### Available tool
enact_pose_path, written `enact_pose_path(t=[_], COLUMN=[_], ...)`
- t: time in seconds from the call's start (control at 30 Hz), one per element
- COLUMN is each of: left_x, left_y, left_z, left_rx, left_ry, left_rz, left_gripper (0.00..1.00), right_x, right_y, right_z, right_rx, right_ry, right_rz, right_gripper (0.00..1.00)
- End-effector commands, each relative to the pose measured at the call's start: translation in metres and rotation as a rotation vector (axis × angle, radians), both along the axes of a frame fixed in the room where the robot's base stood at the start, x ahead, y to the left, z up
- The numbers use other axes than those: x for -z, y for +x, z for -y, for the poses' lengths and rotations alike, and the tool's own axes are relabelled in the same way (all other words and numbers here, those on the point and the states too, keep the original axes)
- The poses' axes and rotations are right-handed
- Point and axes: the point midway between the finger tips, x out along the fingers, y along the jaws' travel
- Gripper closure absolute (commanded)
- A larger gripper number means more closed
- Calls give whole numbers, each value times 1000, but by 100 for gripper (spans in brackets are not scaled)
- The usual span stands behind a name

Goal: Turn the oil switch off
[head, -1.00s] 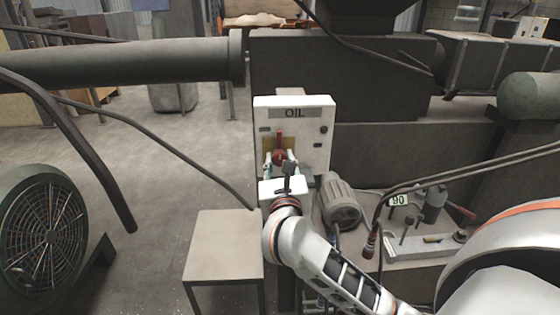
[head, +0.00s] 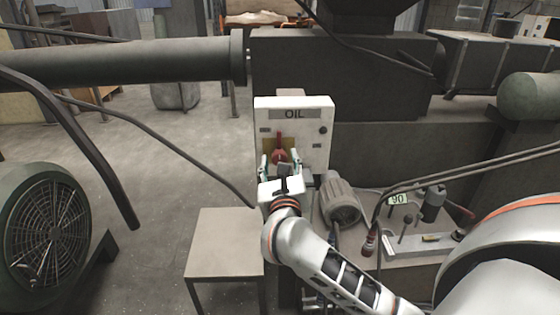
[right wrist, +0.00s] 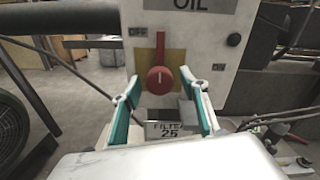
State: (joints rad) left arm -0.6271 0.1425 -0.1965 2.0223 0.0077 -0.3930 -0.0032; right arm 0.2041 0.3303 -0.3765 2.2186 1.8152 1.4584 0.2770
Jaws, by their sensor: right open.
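The oil switch is a red rotary handle (head: 280,152) on a yellow plate on the white box labelled OIL (head: 294,103). In the right wrist view the red handle (right wrist: 159,72) points straight up, between the OFF label (right wrist: 138,32) at upper left and the ON label (right wrist: 218,67) at lower right. My right gripper (head: 281,162) is in front of the box at the handle's lower part. In the right wrist view my right gripper (right wrist: 160,78) is open, with one teal-padded finger on each side below the knob. I cannot tell whether the fingers touch it. My left gripper is not in view.
A small table (head: 224,240) stands left of my right arm. A grey motor (head: 341,203) and a bench with levers (head: 425,245) are at the right. A large fan (head: 45,232) stands at far left. A cable runs beside the box.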

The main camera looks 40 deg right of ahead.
Motion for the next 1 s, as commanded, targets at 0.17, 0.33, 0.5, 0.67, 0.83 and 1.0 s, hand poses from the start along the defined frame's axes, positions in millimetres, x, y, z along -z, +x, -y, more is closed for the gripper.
enact_pose_path(t=[0.17, 0.33, 0.5, 0.67, 0.83, 1.0], left_x=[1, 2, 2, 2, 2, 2], left_y=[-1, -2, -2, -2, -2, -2], left_z=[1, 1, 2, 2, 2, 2], left_rx=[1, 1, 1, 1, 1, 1], left_ry=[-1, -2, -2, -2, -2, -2], left_rz=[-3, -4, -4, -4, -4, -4], left_gripper=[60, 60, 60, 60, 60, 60], right_x=[1, 2, 1, 1, 1, 0], right_y=[-21, -51, -78, -93, -100, -100], right_z=[-13, -32, -48, -57, -61, -61], right_rx=[-3, -3, -1, 0, 0, 0], right_ry=[5, 6, 3, 2, 1, 0], right_rz=[-2, -3, -2, -1, -1, 0], right_gripper=[56, 56, 56, 56, 56, 56])
